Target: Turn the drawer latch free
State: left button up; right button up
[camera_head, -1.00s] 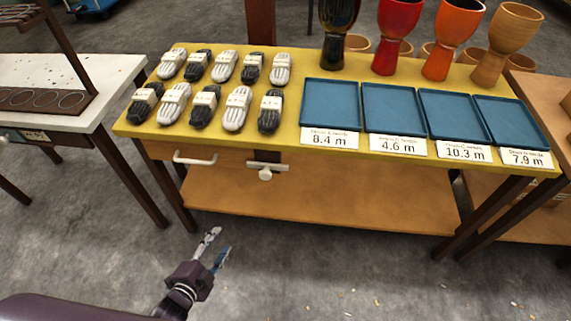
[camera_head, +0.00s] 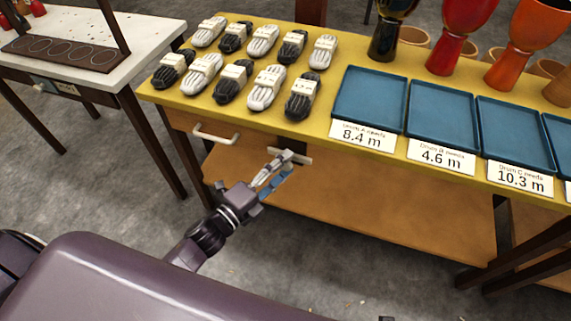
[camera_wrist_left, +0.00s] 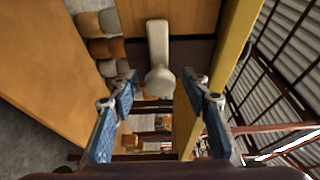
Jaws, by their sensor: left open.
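The drawer latch is a pale bar with a round knob on a dark plate. In the left wrist view the latch (camera_wrist_left: 159,62) lies between my fingers, a little beyond their tips. In the head view the latch (camera_head: 292,157) shows partly behind the fingertips, its bar lying across the picture. My left gripper (camera_head: 276,172) is open just in front of it, with blue finger pads; its fingers (camera_wrist_left: 163,88) stand apart on either side of the knob. I cannot tell whether they touch it. The drawer (camera_head: 240,141) has a white handle (camera_head: 215,135) left of the latch. My right gripper is not in view.
The yellow table top (camera_head: 330,135) overhangs the drawer and carries several rope bundles (camera_head: 233,80), blue trays (camera_head: 369,98) with length cards, and goblet drums (camera_head: 465,35). An orange lower shelf (camera_head: 390,210) lies below. A white table (camera_head: 110,50) stands at left.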

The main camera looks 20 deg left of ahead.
pick_arm(q)
jog(key=shift+w+d, duration=0.15)
jog(key=shift+w, duration=0.15)
jog(key=shift+c, duration=0.5)
jog(key=c, duration=1)
